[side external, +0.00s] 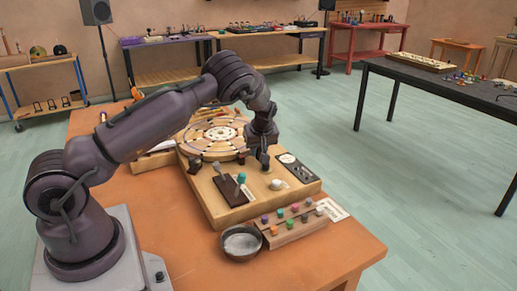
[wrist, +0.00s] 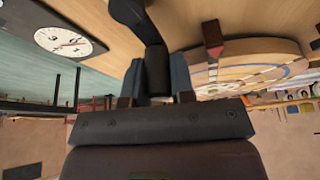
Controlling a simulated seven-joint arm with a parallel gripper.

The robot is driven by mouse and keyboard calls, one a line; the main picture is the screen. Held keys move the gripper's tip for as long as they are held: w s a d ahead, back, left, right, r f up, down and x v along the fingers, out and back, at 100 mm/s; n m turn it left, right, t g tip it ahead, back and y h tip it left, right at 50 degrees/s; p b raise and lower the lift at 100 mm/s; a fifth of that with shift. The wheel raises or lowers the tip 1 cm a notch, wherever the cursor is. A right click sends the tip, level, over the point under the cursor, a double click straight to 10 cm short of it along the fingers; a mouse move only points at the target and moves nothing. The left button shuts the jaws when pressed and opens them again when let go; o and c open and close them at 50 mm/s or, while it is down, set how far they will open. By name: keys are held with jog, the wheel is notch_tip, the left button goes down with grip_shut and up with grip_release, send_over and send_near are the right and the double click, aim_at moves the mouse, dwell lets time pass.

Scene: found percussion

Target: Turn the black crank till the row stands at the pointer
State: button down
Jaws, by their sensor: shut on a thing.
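The round wooden disc (side external: 211,137) lies on a light wooden box, with rings of dark and pale marks; its edge also shows in the wrist view (wrist: 245,62). A dark red wedge (wrist: 213,42), which looks like the pointer, stands at the disc's rim. My gripper (side external: 263,163) is low over the box, just right of the disc. In the wrist view my gripper (wrist: 156,82) is shut on the upright grip of the black crank (wrist: 155,62). The crank's arm runs up to the top edge. Which row stands at the pointer is not clear.
A black plate with a white dial (side external: 289,158) lies right of my gripper. A dark board with a lever (side external: 230,191) and a white knob (side external: 278,184) are in front. A metal bowl (side external: 241,243) and a rack of coloured pegs (side external: 293,224) stand at the front.

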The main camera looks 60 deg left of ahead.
jog(key=c, duration=1)
grip_release()
jog(key=shift+o, duration=0.2)
jog(key=w+v, duration=0.1)
jog(key=v, duration=1.2)
jog(key=shift+s, duration=0.5)
